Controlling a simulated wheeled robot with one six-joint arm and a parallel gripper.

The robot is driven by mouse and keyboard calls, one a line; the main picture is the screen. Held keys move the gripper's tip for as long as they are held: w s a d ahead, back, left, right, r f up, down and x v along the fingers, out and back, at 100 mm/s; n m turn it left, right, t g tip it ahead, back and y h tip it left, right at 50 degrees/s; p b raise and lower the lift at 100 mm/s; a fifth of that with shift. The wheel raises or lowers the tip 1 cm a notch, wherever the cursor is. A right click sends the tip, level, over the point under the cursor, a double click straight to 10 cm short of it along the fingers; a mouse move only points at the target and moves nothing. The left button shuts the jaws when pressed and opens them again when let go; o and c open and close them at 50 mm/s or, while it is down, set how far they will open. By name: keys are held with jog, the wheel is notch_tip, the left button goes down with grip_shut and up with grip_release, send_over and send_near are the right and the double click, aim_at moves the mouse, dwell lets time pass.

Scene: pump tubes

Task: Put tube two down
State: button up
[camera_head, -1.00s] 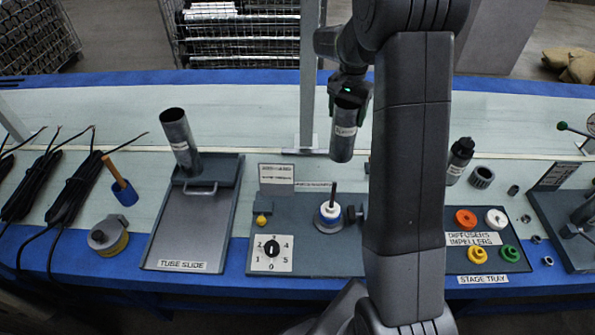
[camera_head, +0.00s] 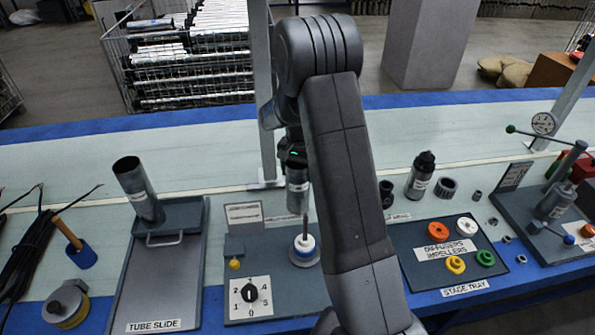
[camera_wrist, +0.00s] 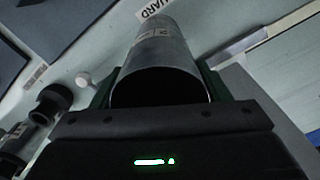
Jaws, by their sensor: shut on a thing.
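My gripper (camera_head: 293,155) is shut on a grey metal tube (camera_head: 297,190), which hangs upright with a pale label too small to read. In the wrist view the tube (camera_wrist: 160,62) sits between the jaws (camera_wrist: 158,95), its round open end towards the camera. In the head view its lower end appears just above the spindle (camera_head: 306,222) of the white-and-blue fixture (camera_head: 304,250); I cannot tell whether they touch. Another grey tube (camera_head: 139,190) leans at the back of the tube slide (camera_head: 160,275). I cannot read which tube is tube two.
The board has a numbered dial (camera_head: 250,295) and an upright label plate (camera_head: 243,214). A post (camera_head: 264,100) stands behind the held tube. The pale bench strip behind is mostly clear.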

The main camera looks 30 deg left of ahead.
jog(key=o, duration=0.8)
jog(key=shift+f, duration=0.15)
jog(key=shift+c, duration=0.2)
jog(key=o, duration=0.4)
jog(key=shift+o, duration=0.2)
jog(key=shift+r, duration=0.2)
notch_tip(320, 180, up, 12)
